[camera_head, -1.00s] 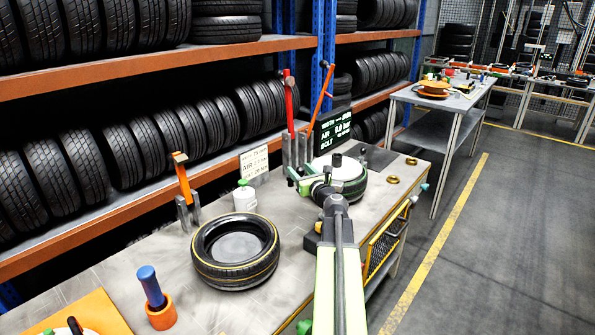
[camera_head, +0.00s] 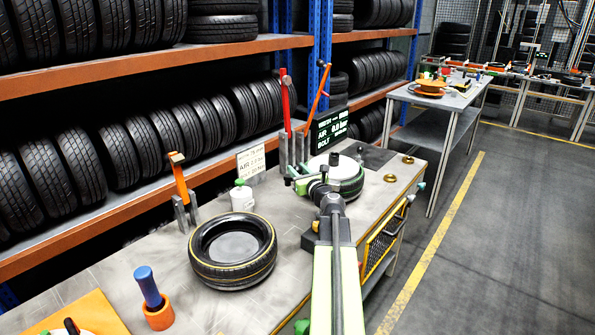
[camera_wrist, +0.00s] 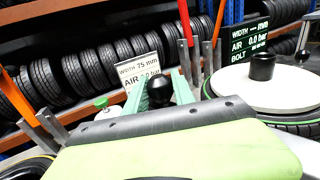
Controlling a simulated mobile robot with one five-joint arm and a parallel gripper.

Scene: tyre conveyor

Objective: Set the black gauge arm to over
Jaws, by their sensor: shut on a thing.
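My gripper (camera_head: 292,180) is at the left side of a tyre with a white disc (camera_head: 322,168), beside the grey posts. In the wrist view its green fingers (camera_wrist: 161,78) are closed on a round black knob (camera_wrist: 160,94), which appears to be the end of the black gauge arm. The rest of that arm is hidden behind my wrist. The dark display (camera_head: 332,128) shows WIDTH, AIR and BOLT lines, with no width number readable and air at 0.0 bar. The lettering of the gauge arm's positions cannot be seen.
A red lever (camera_head: 286,102) and an orange lever (camera_head: 318,92) stand by the posts, close to my gripper. A second orange lever (camera_head: 180,178), a white bottle (camera_head: 241,196) and a loose tyre (camera_head: 232,252) are to the left. A white sign (camera_head: 251,162) stands behind.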

